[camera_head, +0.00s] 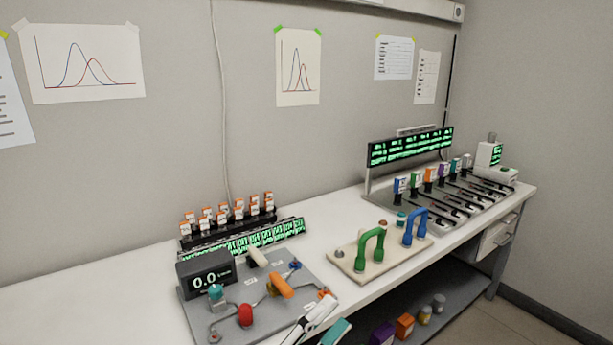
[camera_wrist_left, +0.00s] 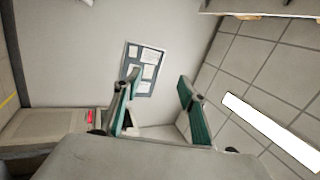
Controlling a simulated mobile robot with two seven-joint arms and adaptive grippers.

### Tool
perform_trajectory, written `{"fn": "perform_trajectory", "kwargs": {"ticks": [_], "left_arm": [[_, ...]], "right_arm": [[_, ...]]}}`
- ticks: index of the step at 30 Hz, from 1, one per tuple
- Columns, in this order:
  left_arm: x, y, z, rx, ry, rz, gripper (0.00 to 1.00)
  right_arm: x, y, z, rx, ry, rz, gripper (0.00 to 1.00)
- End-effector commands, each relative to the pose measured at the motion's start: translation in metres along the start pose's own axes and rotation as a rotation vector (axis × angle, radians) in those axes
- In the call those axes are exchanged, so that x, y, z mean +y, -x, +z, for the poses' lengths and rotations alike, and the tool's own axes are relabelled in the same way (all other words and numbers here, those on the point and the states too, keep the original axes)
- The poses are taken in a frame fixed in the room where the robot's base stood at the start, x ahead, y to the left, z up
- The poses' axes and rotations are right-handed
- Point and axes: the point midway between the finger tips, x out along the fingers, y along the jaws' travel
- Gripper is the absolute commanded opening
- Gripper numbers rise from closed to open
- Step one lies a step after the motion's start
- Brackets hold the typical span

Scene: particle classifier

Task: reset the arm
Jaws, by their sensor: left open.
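My left gripper (camera_head: 326,325) shows at the bottom edge of the head view, in front of the grey control panel on the bench. Only its front part is in view, a pale finger and a teal pad. In the left wrist view, its two green fingers (camera_wrist_left: 158,85) stand wide apart with nothing between them. They point toward a plain wall with a notice board (camera_wrist_left: 144,68). My right gripper is in neither view.
The white bench (camera_head: 120,285) carries a control panel (camera_head: 205,325) with a 0.0 display, a rack of orange-capped vials (camera_head: 225,217), and a beige board (camera_head: 345,262) with green and blue handles. The bench's left end is clear.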

Motion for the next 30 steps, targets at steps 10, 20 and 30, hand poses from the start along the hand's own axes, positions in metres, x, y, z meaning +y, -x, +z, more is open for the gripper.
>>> {"fn": "perform_trajectory", "kwargs": {"ticks": [10, 20, 30], "left_arm": [[0.134, 0.179, 0.088, -0.644, 0.710, 0.197, 0.41], [0.212, 0.359, 0.075, -1.134, 1.129, 0.248, 0.41], [0.224, 0.405, 0.064, -1.259, 1.220, 0.245, 0.41]], "right_arm": [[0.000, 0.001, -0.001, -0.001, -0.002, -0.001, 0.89], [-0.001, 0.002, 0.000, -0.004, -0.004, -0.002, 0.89], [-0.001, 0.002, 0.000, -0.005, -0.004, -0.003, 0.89]]}}
